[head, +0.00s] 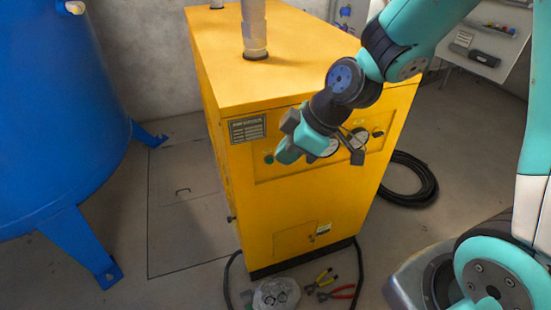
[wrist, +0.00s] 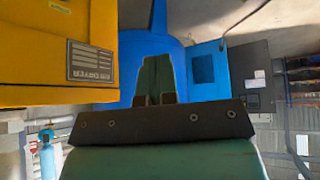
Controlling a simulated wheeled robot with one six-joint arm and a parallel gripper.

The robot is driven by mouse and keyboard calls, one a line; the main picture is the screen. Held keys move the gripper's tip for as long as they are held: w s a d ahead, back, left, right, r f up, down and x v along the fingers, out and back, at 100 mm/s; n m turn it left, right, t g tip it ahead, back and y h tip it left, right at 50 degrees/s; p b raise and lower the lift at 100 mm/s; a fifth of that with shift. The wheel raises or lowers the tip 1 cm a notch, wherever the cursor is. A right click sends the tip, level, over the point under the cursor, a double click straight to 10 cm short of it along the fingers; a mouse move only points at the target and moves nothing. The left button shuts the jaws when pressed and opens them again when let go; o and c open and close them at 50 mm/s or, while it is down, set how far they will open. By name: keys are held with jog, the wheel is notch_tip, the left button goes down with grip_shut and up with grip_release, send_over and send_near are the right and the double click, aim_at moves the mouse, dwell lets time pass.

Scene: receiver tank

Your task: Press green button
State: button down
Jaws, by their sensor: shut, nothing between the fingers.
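The green button (head: 268,158) is a small round spot on the front panel of the yellow cabinet (head: 290,205), below the label plate (head: 247,130). My gripper (head: 284,155) is in front of this panel, just right of the button in the head view. Its teal fingers are shut and empty. I cannot tell from the head view how far the fingertips are from the panel. In the wrist view the closed fingers (wrist: 158,75) point toward the blue tank (wrist: 205,65); the cabinet (wrist: 35,75) is at the left. The button does not show there.
Round gauges (head: 358,138) sit right of my gripper on the panel, partly hidden by it. A vertical pipe (head: 254,30) rises from the cabinet top. The blue tank (head: 50,110) stands left. Pliers (head: 336,292) and a black hose (head: 408,182) lie on the floor.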

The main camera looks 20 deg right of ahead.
aim_at(270, 161)
jog(key=w+d+f+n+t+h+p, duration=0.1)
jog(key=w+d+f+n+t, duration=0.1)
jog(key=w+d+f, duration=0.4)
notch_tip(270, 161, down, 3)
jog(key=shift+d+f+n+t, duration=0.1)
jog(key=shift+d+n+t, duration=0.3)
jog(key=shift+n, duration=0.5)
jog(key=shift+w, duration=0.15)
jog(key=w+a+f+p, duration=0.1)
jog(key=w+f, duration=0.1)
jog(key=w, duration=0.1)
jog(key=w+a+f+p, duration=0.1)
jog(key=w+f, duration=0.1)
jog(key=f, duration=0.1)
jog(key=w+a+f+p, duration=0.1)
jog(key=w+f, duration=0.1)
jog(key=w, duration=0.1)
jog(key=shift+w+a+f+p, duration=0.3)
jog(key=shift+a+f+p, duration=0.05)
jog(key=shift+f, duration=0.05)
